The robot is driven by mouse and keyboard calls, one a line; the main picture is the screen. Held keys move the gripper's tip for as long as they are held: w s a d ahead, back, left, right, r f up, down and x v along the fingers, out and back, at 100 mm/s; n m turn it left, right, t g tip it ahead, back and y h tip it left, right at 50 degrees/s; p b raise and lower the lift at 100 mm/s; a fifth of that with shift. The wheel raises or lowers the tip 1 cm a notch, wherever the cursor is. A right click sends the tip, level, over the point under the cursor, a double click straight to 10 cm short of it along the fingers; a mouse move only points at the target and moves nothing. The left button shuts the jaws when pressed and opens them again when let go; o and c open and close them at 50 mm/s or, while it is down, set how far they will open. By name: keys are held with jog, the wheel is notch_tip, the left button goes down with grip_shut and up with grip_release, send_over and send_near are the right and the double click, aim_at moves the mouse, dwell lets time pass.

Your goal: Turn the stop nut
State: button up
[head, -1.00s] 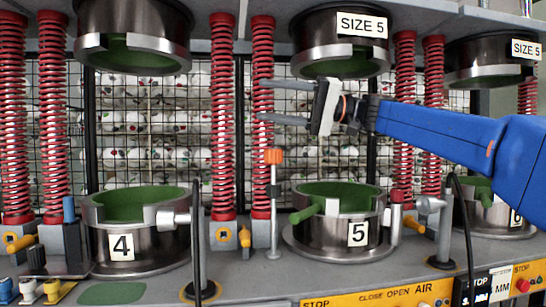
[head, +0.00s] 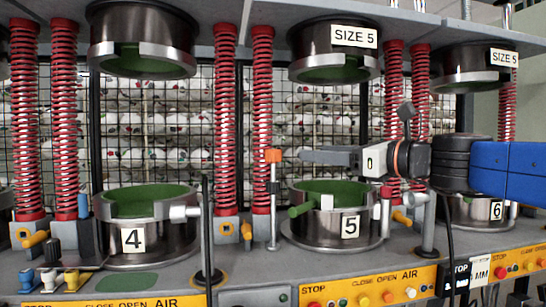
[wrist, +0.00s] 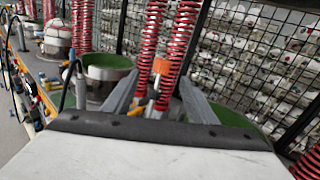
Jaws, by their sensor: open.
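The orange stop nut (head: 274,155) sits at the top of a thin upright metal post (head: 273,205) on the bench, between presses 4 and 5. My gripper (head: 306,157) is to the right of the nut at about its height, above the lower mould of press 5, and apart from it. In the wrist view, the two fingers (wrist: 158,98) are spread with nothing between them. The orange nut (wrist: 161,66) shows ahead, in line with the gap between them. The lower part of the post is hard to make out there.
Lower mould 5 (head: 330,228) has a green lining and a green handle sticking out left. Lower mould 4 (head: 150,240) stands left. Red springs (head: 263,120) rise behind the post. Upper mould SIZE 5 (head: 335,62) hangs above my gripper. A black cable stands left of the post.

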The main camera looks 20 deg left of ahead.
aim_at(280, 156)
jog(key=shift+m+t+h, duration=0.3)
jog(key=shift+m, duration=0.6)
jog(key=x, duration=1)
jog(key=f+x, duration=0.1)
jog(key=x, duration=0.5)
jog(key=shift+w+f, duration=0.1)
jog(key=shift+w, duration=0.05)
jog(key=c, duration=1.1)
jog(key=shift+o, duration=0.2)
jog(key=shift+w+n+g, duration=0.1)
jog(key=shift+n+g, duration=0.2)
jog(key=shift+g, duration=0.1)
